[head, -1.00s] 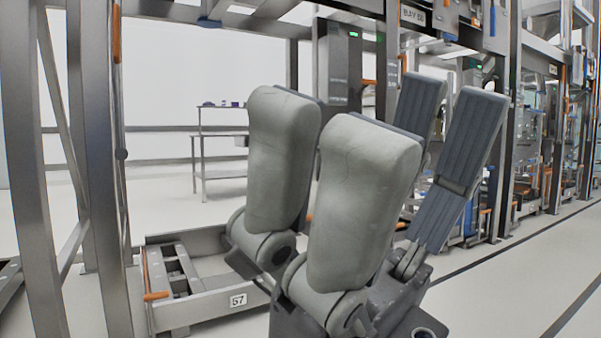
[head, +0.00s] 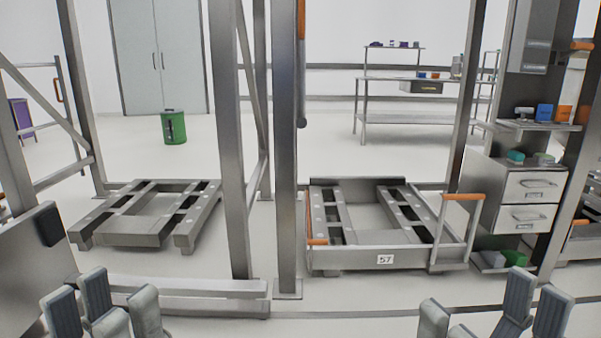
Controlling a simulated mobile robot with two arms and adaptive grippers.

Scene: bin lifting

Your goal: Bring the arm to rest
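My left gripper (head: 103,308) is low at the lower left of the head view. Its dark-padded fingers and grey finger backs stand apart with nothing between them. My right gripper (head: 491,318) is at the bottom right, cut off by the lower edge. Its grey fingers on the left and dark pads on the right are spread wide and empty. Both grippers point upward in the picture, and neither visibly touches anything.
A low metal frame marked 57 (head: 350,262) with orange handles stands at centre right. Another low frame (head: 118,239) stands left. Upright posts (head: 287,180) rise between them. A drawer cabinet (head: 526,184) is at right. A green bin (head: 173,127) stands behind, with open floor around it.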

